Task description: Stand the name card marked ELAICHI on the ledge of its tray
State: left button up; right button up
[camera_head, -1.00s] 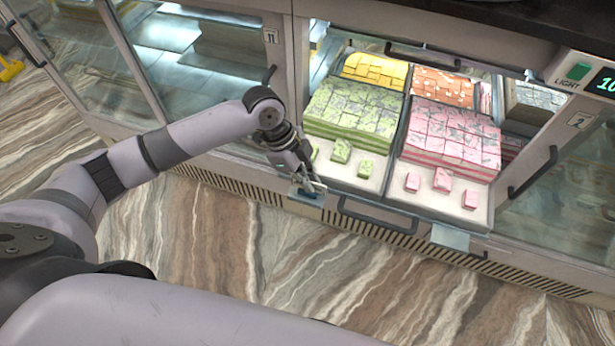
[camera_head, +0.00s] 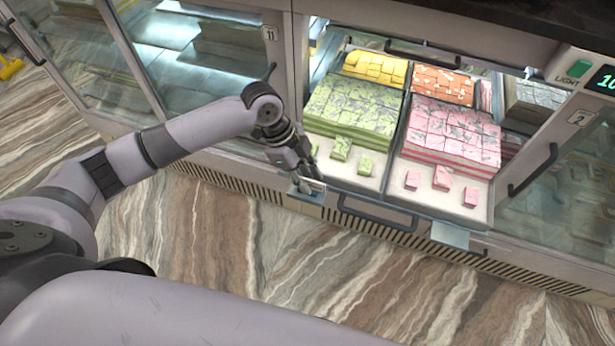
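My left gripper (camera_head: 305,182) points down at the front left corner of the open drawer, just over a small grey ledge (camera_head: 304,197). A thin pale strip (camera_head: 316,184) shows at its fingertips; it may be the edge of a name card, but no lettering can be read. The fingers are too small and overlapped to tell whether they are open or shut on it. The tray of green sweets (camera_head: 316,158) lies right behind the ledge. My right gripper is not in view.
The tray of pink sweets (camera_head: 396,190) stands to the right, with an empty-looking ledge (camera_head: 450,235) at its front. Yellow (camera_head: 375,68) and orange sweets (camera_head: 442,84) lie behind. A dark drawer handle (camera_head: 375,215) runs between the ledges. Glass doors flank the opening.

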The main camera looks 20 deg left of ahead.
pick_arm(q)
jog(key=v, duration=1.1)
jog(key=shift+r, duration=0.25)
jog(key=shift+a, duration=0.1)
